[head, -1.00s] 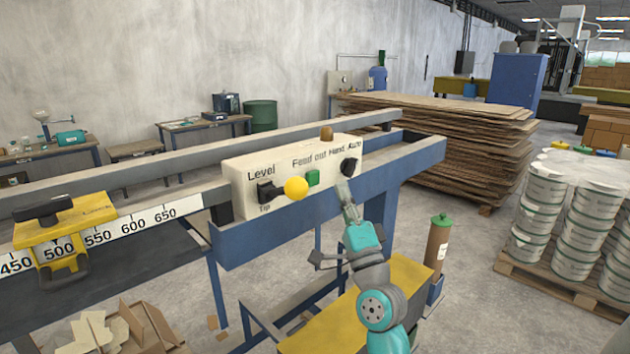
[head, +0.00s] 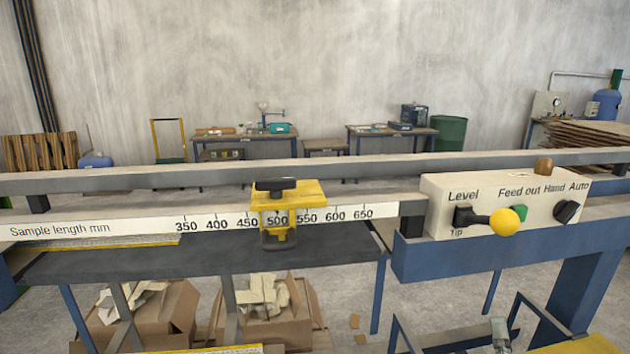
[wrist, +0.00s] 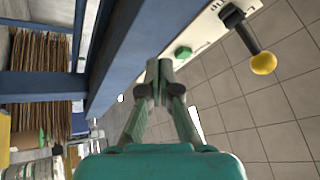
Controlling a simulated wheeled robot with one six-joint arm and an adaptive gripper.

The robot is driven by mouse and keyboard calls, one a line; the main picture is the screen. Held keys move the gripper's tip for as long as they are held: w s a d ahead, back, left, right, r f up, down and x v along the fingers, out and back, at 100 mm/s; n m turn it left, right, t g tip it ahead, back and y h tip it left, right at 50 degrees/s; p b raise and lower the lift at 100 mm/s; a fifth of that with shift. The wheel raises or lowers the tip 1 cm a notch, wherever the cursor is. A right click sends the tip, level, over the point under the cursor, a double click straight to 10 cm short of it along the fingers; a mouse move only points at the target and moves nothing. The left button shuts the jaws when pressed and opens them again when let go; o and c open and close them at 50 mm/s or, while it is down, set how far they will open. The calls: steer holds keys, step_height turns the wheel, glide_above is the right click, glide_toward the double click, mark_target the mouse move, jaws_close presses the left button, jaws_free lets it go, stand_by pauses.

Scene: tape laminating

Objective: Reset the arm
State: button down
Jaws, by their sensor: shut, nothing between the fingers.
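My gripper (wrist: 158,82) is shut and empty in the wrist view, its fingertips together. It is close to the blue frame (wrist: 130,45) and the control panel, and I cannot tell whether it touches either. In the head view only a small grey part of my arm shows at the bottom edge, right of centre. The cream control panel (head: 445,190) carries a lever with a yellow ball (head: 504,222), a green button (head: 520,212) and a black selector knob (head: 566,210). The lever's ball (wrist: 263,62) and the green button (wrist: 183,53) also show in the wrist view.
A yellow slider (head: 290,195) sits near 500 on the sample length scale (head: 120,227). Cardboard boxes (head: 180,305) with scraps stand under the machine. Workbenches (head: 395,132) line the back wall. Stacked sheets (wrist: 52,70) show at the left of the wrist view.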

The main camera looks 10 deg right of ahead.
steer(key=s+a+f+n+g+y, duration=0.2)
steer(key=s+a+f+n+y, duration=0.35)
steer(key=s+a+f, duration=0.8)
steer(key=s+a+f+n+g+y, duration=0.1)
steer(key=s+a+f+n, duration=0.1)
steer(key=s, duration=0.4)
steer(key=s+a+f+n+g+y, duration=0.1)
steer(key=s+a+f+n+y, duration=0.1)
steer(key=s+a+n, duration=0.2)
steer(key=s+a+f+n+g+y, duration=0.1)
steer(key=s+a+f+n+g, duration=0.1)
steer(key=s+n, duration=0.4)
steer(key=shift+s+a+f, duration=0.35)
steer(key=shift+s+a, duration=0.25)
steer(key=shift+s, duration=0.65)
stand_by(2.6)
